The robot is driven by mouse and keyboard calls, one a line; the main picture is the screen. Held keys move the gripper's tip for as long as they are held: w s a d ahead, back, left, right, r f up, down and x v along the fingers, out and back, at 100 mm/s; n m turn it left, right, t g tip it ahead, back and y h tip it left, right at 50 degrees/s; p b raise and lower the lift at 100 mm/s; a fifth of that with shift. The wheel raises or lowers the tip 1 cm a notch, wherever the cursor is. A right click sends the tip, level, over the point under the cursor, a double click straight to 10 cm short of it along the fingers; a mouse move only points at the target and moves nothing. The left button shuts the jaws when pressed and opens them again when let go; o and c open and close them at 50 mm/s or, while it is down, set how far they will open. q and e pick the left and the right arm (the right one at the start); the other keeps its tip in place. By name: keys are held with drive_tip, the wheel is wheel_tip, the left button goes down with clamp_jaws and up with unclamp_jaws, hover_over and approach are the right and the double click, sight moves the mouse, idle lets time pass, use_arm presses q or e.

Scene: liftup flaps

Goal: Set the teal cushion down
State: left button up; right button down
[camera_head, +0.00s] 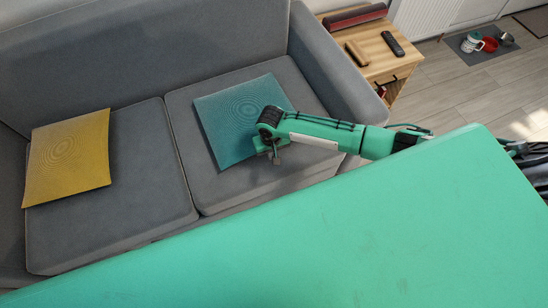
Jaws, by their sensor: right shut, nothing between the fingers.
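The teal cushion (233,113) lies on the right seat of the grey sofa (180,185). Its face has a pattern of fine rings. My right arm comes in from the right, and my right gripper (275,158) is at the cushion's front right edge. It is shut with nothing between its fingers. I cannot tell whether it touches the cushion. The wrist hides the cushion's near right part. My left gripper is not in view.
A yellow cushion (70,155) leans on the sofa's left seat. A wooden side table (375,65) with a remote (393,43) stands beside the right armrest (335,75). My own green body fills the foreground.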

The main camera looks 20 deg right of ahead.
drive_tip(key=shift+w, duration=0.1)
drive_tip(key=w, duration=0.6)
drive_tip(key=shift+w, duration=0.4)
drive_tip(key=shift+w+d, duration=0.1)
drive_tip(key=shift+w, duration=0.25)
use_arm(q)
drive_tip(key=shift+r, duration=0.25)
use_arm(e)
drive_tip(key=shift+s, duration=0.1)
